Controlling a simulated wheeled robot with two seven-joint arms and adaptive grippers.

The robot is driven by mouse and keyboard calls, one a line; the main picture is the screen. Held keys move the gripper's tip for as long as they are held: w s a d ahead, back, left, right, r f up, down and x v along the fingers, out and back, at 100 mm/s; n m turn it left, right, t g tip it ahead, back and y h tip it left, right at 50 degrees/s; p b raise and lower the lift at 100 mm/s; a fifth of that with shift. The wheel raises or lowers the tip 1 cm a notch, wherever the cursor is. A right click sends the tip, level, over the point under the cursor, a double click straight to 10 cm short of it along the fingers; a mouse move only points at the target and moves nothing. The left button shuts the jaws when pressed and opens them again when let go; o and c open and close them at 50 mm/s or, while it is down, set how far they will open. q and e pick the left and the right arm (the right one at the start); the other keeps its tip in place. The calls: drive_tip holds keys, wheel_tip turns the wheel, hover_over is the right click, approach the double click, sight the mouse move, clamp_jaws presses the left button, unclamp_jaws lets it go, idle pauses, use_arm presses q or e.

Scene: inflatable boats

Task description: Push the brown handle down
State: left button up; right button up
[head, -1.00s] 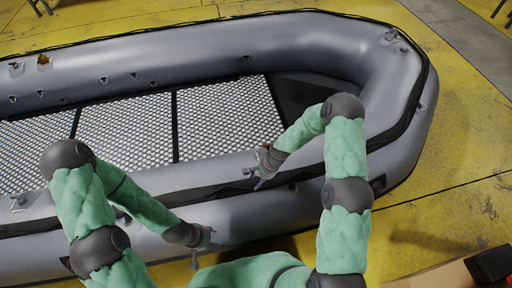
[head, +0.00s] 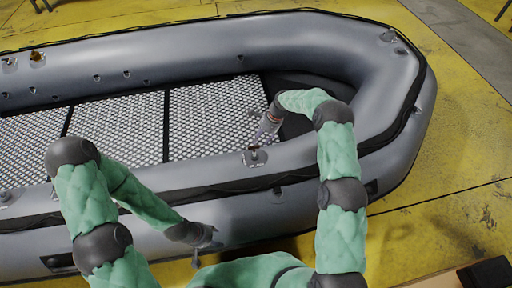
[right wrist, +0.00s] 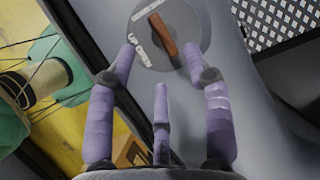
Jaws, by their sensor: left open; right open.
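In the right wrist view a brown handle (right wrist: 163,34) sits on a round grey base (right wrist: 196,12) on the boat's grey tube. I cannot tell whether any finger touches. In the head view my right gripper (head: 258,141) is just above the near tube of the boat (head: 330,160); the handle there is too small to make out. My left gripper (head: 206,236) is open and empty beside the near tube.
Another small brown part (head: 37,56) shows on the boat's far tube at the upper left. The boat's patterned floor (head: 210,120) lies behind my right gripper. Yellow floor (head: 450,150) is clear to the right. A dark object (head: 486,273) is at the lower right.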

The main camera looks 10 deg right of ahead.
sight(255, 147)
drive_tip(key=b+x, duration=0.2)
drive_tip(key=x, duration=0.4)
